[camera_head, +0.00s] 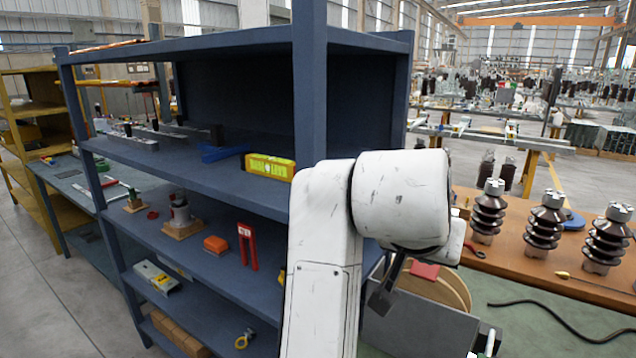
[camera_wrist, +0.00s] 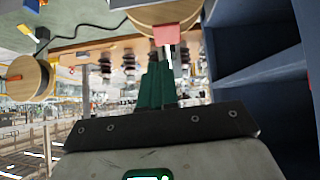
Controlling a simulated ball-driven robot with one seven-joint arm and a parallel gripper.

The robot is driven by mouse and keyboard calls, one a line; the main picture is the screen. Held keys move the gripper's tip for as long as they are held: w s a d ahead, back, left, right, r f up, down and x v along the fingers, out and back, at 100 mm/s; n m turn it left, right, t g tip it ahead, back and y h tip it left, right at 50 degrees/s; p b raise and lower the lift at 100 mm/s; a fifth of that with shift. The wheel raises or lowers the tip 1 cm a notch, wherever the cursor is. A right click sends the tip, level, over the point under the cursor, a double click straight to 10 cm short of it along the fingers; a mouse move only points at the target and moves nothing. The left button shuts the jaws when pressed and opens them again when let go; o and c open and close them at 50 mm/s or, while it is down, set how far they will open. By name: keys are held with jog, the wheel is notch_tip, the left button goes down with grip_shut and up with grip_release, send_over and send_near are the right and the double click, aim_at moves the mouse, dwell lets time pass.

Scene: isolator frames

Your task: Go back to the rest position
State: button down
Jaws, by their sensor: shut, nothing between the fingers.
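My gripper shows in the wrist view, where its narrow dark green fingers (camera_wrist: 158,84) lie close together with nothing between them. In the head view my white arm stands in front of the right end of the blue shelf. A dark part of my arm's end hangs below the white wrist there, and the fingers cannot be made out clearly. The wrist view looks upside down. In it the fingers overlap a red block (camera_wrist: 166,34) on a round wooden drum (camera_wrist: 168,13); I cannot tell whether they touch it.
A grey box (camera_head: 420,322) is low right. Dark ribbed insulators (camera_head: 545,222) stand on a brown table (camera_head: 520,262). A black cable (camera_head: 565,322) lies right.

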jog(key=s+d+f+n+g, duration=0.1)
jog(key=s+d+f, duration=0.25)
jog(key=f, duration=0.45)
jog(key=s+d+f+n, duration=0.2)
jog(key=s+d+f, duration=0.15)
jog(key=f, duration=0.45)
jog(key=s+d+f+n+g, duration=0.1)
jog(key=s+d+f, duration=0.2)
jog(key=d+f, duration=0.35)
jog(key=s+a+f+n+g+y, duration=0.1)
jog(key=s+a+f+g+y, duration=0.1)
jog(key=s+f, duration=0.7)
jog(key=s+a+f+n+g+y, duration=0.1)
jog(key=s+a+f+g+y, duration=0.1)
jog(key=s+f, duration=0.6)
jog(key=s+y, duration=0.1)
jog(key=s, duration=0.5)
jog(key=shift+s+a+f, duration=0.15)
jog(key=shift+s+f, duration=0.2)
jog(key=shift+s, duration=0.05)
